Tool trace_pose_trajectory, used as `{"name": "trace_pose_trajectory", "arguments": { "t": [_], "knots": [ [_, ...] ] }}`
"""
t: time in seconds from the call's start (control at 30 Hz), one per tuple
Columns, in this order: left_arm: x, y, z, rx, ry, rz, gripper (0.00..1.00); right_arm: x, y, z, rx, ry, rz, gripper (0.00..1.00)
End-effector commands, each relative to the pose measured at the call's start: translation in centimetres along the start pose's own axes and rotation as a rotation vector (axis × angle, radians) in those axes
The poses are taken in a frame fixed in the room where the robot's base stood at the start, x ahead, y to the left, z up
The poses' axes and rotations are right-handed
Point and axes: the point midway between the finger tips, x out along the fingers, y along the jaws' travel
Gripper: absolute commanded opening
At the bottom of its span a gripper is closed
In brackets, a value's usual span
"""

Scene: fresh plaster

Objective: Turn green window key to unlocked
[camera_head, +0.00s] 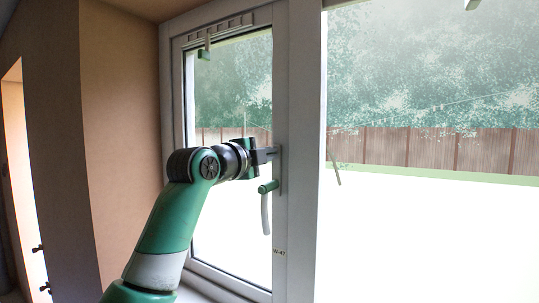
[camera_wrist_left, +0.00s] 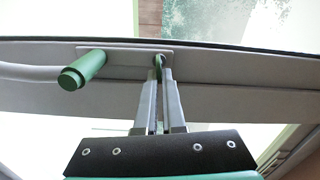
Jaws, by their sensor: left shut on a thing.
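The window handle has a green round hub (camera_head: 268,187) and a pale grey lever hanging down, mounted on the window's white frame. In the left wrist view the hub (camera_wrist_left: 83,68) sits at the left end of a pale mounting plate (camera_wrist_left: 122,56). The green window key (camera_wrist_left: 158,66) is at the plate's other end, mostly hidden between my fingers. My left gripper (camera_wrist_left: 161,78) is shut on the key, with its fingertips at the plate. In the head view this gripper (camera_head: 275,152) is just above the hub, and the key is hidden.
The window sash (camera_head: 230,271) sits shut in its frame, as far as I can see. A wide bright pane lies to the right, with a wooden fence (camera_head: 430,148) outside. A brown wall (camera_head: 120,130) stands to the left. A small green fitting (camera_head: 203,54) is near the sash's top.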

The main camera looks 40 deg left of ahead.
Motion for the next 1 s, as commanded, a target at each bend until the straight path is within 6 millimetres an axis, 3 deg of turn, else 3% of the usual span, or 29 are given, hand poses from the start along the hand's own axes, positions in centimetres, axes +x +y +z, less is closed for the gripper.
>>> {"name": "trace_pose_trajectory", "arguments": {
  "t": [0.33, 0.87, 0.9, 1.0],
  "knots": [
    [0.03, 0.27, 0.11, 0.142, -0.002, 0.002, 0.00, -0.14, 0.00, 0.12, 0.000, 0.000, 0.000, 0.50],
    [0.03, 0.28, 0.14, 0.165, -0.002, 0.002, 0.00, -0.14, 0.00, 0.14, 0.000, 0.000, 0.000, 0.50],
    [0.02, 0.28, 0.14, 0.165, -0.002, 0.002, 0.13, -0.14, 0.00, 0.13, 0.000, 0.000, 0.000, 0.50],
    [0.02, 0.26, 0.12, 0.164, -0.002, 0.002, 0.31, -0.14, 0.00, 0.13, 0.000, 0.000, 0.000, 0.50]
  ]
}}
